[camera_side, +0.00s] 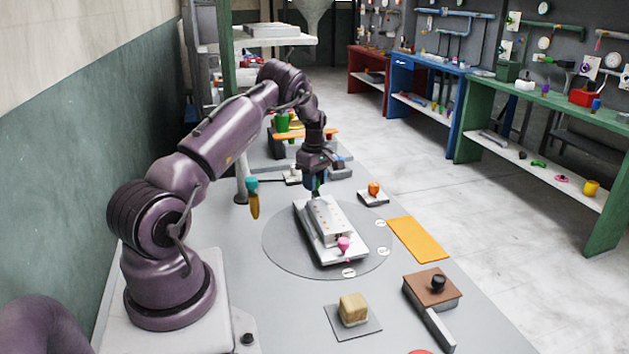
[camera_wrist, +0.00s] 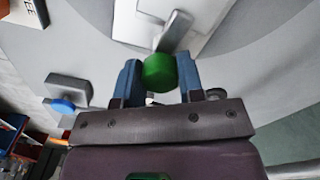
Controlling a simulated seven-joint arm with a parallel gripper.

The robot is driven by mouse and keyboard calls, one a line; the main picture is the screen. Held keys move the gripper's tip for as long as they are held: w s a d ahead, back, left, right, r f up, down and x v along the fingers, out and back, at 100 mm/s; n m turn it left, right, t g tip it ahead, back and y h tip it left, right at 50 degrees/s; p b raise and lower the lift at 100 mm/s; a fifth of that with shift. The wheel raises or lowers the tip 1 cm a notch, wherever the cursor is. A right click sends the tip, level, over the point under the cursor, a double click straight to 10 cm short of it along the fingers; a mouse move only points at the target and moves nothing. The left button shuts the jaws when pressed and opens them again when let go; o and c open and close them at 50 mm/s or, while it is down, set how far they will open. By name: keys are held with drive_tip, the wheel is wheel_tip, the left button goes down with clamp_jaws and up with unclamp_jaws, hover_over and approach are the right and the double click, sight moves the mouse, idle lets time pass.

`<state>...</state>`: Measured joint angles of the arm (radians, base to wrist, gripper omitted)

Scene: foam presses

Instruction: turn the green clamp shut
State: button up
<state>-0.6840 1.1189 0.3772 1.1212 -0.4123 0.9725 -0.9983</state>
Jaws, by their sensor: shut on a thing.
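The green clamp's knob (camera_wrist: 160,73) is between the blue fingers of my gripper (camera_wrist: 158,82) in the wrist view. My gripper is shut on it. A grey metal lever (camera_wrist: 174,32) runs from the knob up over the white plate of the press (camera_wrist: 205,30), at a slant. In the side view my gripper (camera_side: 316,188) points down at the far end of the press (camera_side: 328,222), and a little green shows under the fingers. A pink knob (camera_side: 343,243) is at the near end of the press. The clamp's base is mostly hidden by my gripper.
The press stands on a round grey plate (camera_side: 283,252). A block with an orange knob (camera_side: 374,188) is to its right, beside an orange mat (camera_side: 418,240). A foam block (camera_side: 353,309) and a brown-topped block with a black knob (camera_side: 433,288) are nearer. A blue knob (camera_wrist: 63,105) shows at left.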

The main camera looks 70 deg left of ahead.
drive_tip(key=shift+n, duration=0.5)
drive_tip(key=o, duration=0.9)
drive_tip(key=shift+r, duration=0.1)
wheel_tip(320, 180, up, 13)
drive_tip(key=shift+f, duration=0.1)
idle(0.3)
